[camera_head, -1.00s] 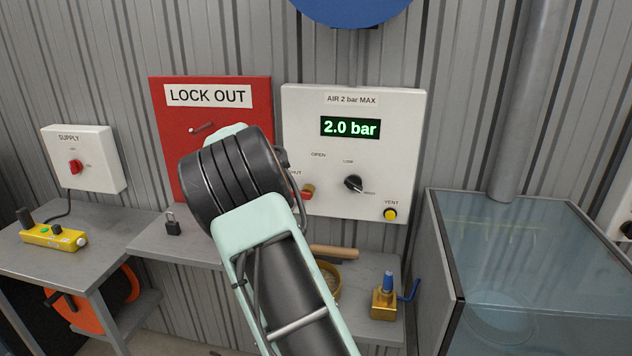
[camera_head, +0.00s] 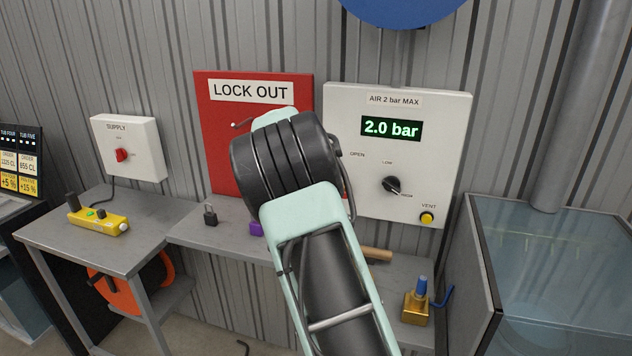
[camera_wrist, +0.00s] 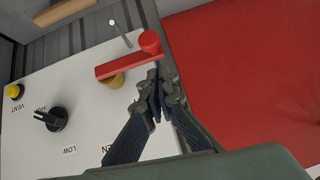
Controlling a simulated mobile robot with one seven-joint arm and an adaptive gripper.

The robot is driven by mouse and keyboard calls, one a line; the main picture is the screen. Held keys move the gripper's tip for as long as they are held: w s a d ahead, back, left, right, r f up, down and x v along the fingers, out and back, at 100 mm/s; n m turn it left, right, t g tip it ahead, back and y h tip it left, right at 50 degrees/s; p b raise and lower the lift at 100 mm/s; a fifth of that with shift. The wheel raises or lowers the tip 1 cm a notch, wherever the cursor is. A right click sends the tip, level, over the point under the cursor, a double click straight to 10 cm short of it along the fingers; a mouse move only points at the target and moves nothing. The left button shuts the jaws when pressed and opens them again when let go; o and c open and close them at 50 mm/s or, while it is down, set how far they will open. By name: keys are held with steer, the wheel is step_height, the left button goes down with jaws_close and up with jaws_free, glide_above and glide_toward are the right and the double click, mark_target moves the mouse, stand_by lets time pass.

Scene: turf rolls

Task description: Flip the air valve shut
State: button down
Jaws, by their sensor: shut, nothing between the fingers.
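The white air panel (camera_head: 345,98) reads 2.0 bar. The air valve's red lever (camera_wrist: 122,66) shows in the wrist view, with a red knob (camera_wrist: 150,42) at its end and a brass body (camera_wrist: 113,81) under it. The lever lies across the panel, its knob end towards the red board and away from the OPEN lettering. My gripper (camera_wrist: 158,78) is shut and empty, its tips close beside the lever near the knob; I cannot tell if they touch. In the head view my arm hides the valve and gripper.
The red LOCK OUT board (camera_head: 215,150) adjoins the panel. A black selector (camera_head: 391,185) and yellow VENT button (camera_head: 427,218) sit on the panel. A padlock (camera_head: 210,215) and brass fitting (camera_head: 416,303) stand on the bench below. A glass-sided tank (camera_head: 545,215) is at right.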

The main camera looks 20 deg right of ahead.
steer(key=b+v, duration=0.2)
steer(key=v, duration=0.8)
steer(key=shift+a+r+b, duration=0.2)
steer(key=shift+r+b, duration=0.1)
steer(key=shift+b, duration=0.1)
steer(key=shift+w, duration=0.1)
